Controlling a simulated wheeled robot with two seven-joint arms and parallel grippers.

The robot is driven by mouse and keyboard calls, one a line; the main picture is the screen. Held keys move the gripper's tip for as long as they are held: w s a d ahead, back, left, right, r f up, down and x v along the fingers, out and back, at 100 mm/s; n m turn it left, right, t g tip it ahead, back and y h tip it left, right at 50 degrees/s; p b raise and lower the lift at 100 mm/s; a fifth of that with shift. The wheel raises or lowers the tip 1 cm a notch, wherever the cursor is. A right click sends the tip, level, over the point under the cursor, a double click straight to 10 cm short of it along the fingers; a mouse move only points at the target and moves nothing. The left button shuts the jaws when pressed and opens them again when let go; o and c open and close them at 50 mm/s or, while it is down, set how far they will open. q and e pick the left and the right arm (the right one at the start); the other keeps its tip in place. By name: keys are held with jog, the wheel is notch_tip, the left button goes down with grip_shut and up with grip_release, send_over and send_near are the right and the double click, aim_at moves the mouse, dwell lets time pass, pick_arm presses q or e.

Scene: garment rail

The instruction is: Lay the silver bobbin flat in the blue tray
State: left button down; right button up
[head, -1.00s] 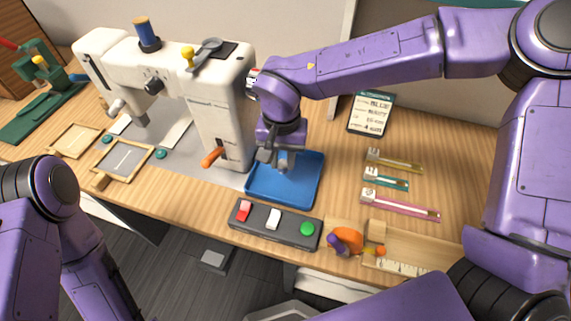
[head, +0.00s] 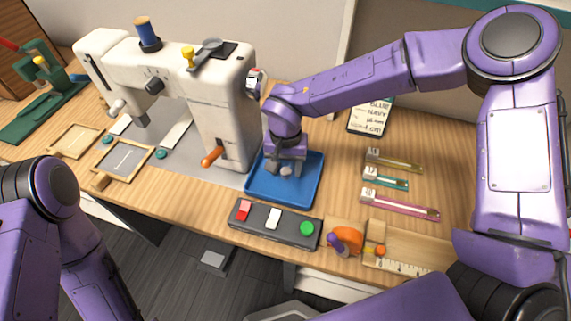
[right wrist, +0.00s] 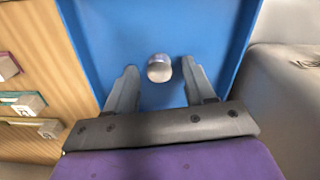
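The silver bobbin (right wrist: 159,68) shows in the right wrist view as a small round silver piece against the blue tray floor. It is between the finger tips, with a gap on each side. Whether it rests flat on the floor is hard to tell. The blue tray (head: 256,188) lies on the table beside the sewing machine. My right gripper (head: 286,171) points down inside the tray's outline. In the right wrist view my right gripper (right wrist: 159,72) has its two grey fingers apart. My left gripper is out of view; only its arm shows at the left.
The white sewing machine (head: 225,110) stands close left of the tray. A dark button box (head: 257,226) lies in front of it. Several labelled strips, including a pink one (head: 400,205), lie to the right. An orange item (head: 347,239) sits near the front edge.

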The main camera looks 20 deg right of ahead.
aim_at(286, 170)
jog(key=shift+r, duration=0.1)
notch_tip(286, 170, up, 12)
jog(key=shift+r+p, duration=0.15)
jog(key=shift+p, duration=0.2)
dwell(0.4)
